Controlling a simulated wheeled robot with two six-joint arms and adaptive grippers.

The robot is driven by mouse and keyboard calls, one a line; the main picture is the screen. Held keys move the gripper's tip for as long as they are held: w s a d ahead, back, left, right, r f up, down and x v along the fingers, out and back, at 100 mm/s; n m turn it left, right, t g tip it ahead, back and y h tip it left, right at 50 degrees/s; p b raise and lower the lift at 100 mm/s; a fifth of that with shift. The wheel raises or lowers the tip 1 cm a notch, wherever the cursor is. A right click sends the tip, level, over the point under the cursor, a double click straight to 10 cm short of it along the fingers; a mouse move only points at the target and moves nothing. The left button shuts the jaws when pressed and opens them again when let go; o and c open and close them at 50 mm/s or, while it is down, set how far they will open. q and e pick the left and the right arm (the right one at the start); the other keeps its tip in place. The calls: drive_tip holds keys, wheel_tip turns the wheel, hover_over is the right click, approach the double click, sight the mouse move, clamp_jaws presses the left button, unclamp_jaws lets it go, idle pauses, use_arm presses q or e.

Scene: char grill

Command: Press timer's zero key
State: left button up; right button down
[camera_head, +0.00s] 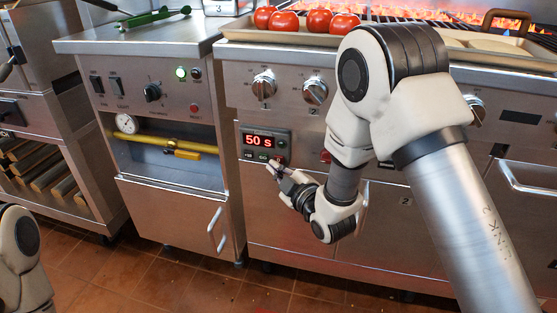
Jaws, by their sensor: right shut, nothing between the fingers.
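The timer (261,141) is a small dark panel on the front of the grill cabinet, with a red display reading "50 S". Below the display is a row of small keys: a dark one marked +10 (248,155), a green one marked GO (263,156), and a reddish one at the right whose label I cannot read. My right gripper (271,168) is shut and empty, its tips just below the key row near its right end. I cannot tell whether the tips touch the panel. My left gripper is out of view; only part of my left arm shows at lower left.
Control knobs (264,84) sit above the timer on the cabinet front. A tray (235,34) with several tomatoes (319,21) rests on top, before the flaming grill. A yellow gas pipe (188,148) runs in the left cabinet's recess. The tiled floor in front is clear.

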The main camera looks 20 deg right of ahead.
drive_tip(key=shift+w, duration=0.15)
drive_tip(key=shift+w+d, duration=0.2)
drive_tip(key=shift+d, duration=0.05)
drive_tip(key=shift+w+d, duration=0.2)
drive_tip(key=shift+w, duration=0.1)
idle(0.6)
drive_tip(key=shift+a, duration=0.1)
drive_tip(key=shift+s+a, duration=0.35)
drive_tip(key=shift+s, duration=0.3)
drive_tip(key=s+a, duration=0.1)
drive_tip(key=s, duration=0.1)
drive_tip(key=s+a, duration=0.1)
drive_tip(key=s, duration=0.1)
drive_tip(key=shift+a, duration=0.4)
idle(0.6)
